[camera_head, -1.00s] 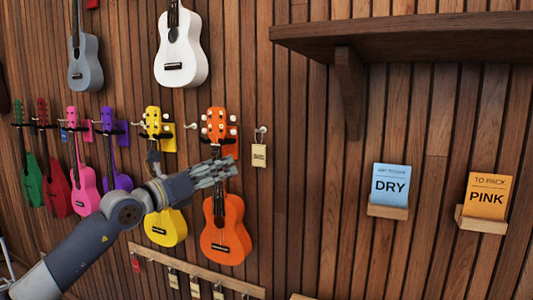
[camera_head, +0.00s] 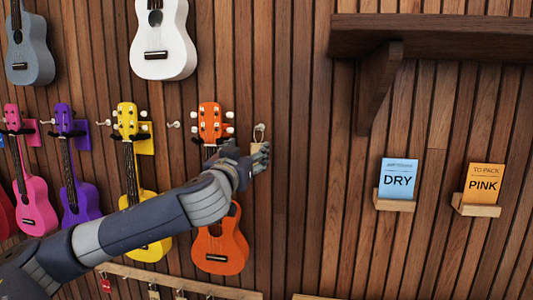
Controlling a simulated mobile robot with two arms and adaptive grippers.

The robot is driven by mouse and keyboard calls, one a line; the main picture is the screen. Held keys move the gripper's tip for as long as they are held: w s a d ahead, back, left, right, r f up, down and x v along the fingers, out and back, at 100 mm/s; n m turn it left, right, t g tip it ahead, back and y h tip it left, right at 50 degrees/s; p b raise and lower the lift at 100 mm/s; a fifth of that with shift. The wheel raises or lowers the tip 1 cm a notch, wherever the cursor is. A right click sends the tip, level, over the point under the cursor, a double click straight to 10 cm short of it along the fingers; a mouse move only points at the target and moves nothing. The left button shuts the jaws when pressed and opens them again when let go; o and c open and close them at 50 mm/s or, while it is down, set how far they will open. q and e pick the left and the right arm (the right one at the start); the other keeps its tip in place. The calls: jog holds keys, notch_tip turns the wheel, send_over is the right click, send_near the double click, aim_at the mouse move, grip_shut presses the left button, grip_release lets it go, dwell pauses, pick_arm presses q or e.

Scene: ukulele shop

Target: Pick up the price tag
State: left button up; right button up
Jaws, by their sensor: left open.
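A small tan price tag (camera_head: 256,148) hangs by a loop from a hook on the slatted wall, just right of the orange ukulele (camera_head: 220,246). My left gripper (camera_head: 262,157) is at the tag, its fingers open beside and partly in front of it. The gripper hides the lower part of the tag, and I cannot tell whether they touch. My right gripper is not in view.
Yellow (camera_head: 150,205), purple (camera_head: 80,200) and pink (camera_head: 36,210) ukuleles hang to the left. A white ukulele (camera_head: 163,55) hangs above. A dark shelf (camera_head: 430,38) juts out at upper right, above a blue DRY card (camera_head: 398,178) and an orange PINK card (camera_head: 484,184). A wooden rail (camera_head: 185,283) with small tags runs below.

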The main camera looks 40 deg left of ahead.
aim_at(259, 147)
pick_arm(q)
jog(key=shift+n+g, duration=0.3)
jog(key=shift+g, duration=0.3)
jog(key=p+x, duration=0.2)
jog(key=x, duration=0.1)
jog(key=f+p+x, duration=0.1)
jog(key=p+x, duration=0.1)
jog(key=x, duration=0.2)
jog(key=f+p+x, duration=0.1)
jog(key=p+x, duration=0.1)
jog(key=x, duration=0.1)
jog(key=shift+w+d+f, duration=0.1)
jog(key=shift+w+f, duration=0.05)
jog(key=shift+w, duration=0.3)
jog(key=shift+f, duration=0.1)
jog(key=c, duration=0.9)
